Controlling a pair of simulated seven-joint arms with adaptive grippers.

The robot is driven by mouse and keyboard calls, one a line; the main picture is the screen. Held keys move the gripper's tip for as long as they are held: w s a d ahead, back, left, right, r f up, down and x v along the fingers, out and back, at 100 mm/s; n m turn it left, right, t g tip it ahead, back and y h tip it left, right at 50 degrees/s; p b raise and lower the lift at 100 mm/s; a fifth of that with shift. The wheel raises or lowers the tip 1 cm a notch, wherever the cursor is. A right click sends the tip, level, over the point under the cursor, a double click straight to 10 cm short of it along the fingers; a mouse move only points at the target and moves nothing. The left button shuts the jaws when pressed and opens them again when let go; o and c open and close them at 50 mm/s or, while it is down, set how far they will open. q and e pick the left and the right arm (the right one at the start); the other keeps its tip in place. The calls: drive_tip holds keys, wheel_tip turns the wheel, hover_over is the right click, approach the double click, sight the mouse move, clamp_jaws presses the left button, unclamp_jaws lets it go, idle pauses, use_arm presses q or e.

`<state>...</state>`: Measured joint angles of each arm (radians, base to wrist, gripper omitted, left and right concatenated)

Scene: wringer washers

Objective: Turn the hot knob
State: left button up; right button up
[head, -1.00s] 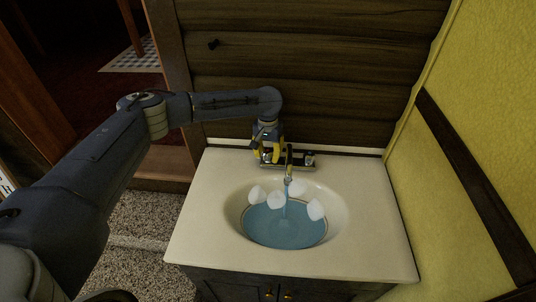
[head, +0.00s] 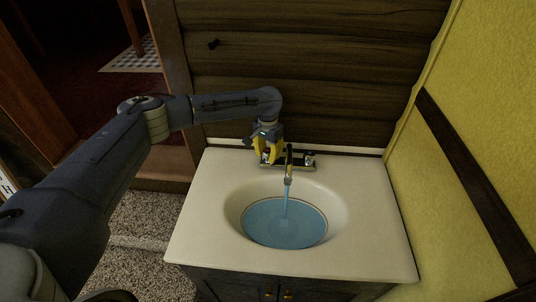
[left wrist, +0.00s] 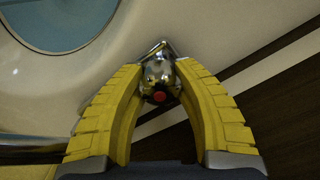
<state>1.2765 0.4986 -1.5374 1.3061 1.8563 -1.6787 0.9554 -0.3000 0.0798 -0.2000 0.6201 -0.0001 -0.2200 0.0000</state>
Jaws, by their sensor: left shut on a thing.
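The hot knob (left wrist: 158,82) is a shiny metal knob with a red dot, in the middle of the left wrist view. My left gripper (head: 267,158) comes down over the left end of the faucet in the head view. Its yellow fingers (left wrist: 158,90) are shut on the hot knob, one on each side. The faucet spout (head: 289,165) stands just right of the gripper, and water runs from it into the basin. The other knob (head: 310,159) is at the right end of the faucet. My right gripper is not in view.
The cream sink counter (head: 205,225) surrounds a basin holding blue water (head: 285,222). A dark log wall (head: 330,70) stands close behind the faucet, and a yellow wall (head: 460,160) is on the right. The counter top is otherwise clear.

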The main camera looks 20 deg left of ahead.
sight(268, 150)
use_arm(q)
drive_tip(key=m, duration=1.2)
drive_tip(key=shift+d+m, duration=0.1)
drive_tip(key=shift+m, duration=0.3)
clamp_jaws()
idle(0.9)
drive_tip(key=o, duration=1.2)
unclamp_jaws()
wheel_tip(268, 150, up, 12)
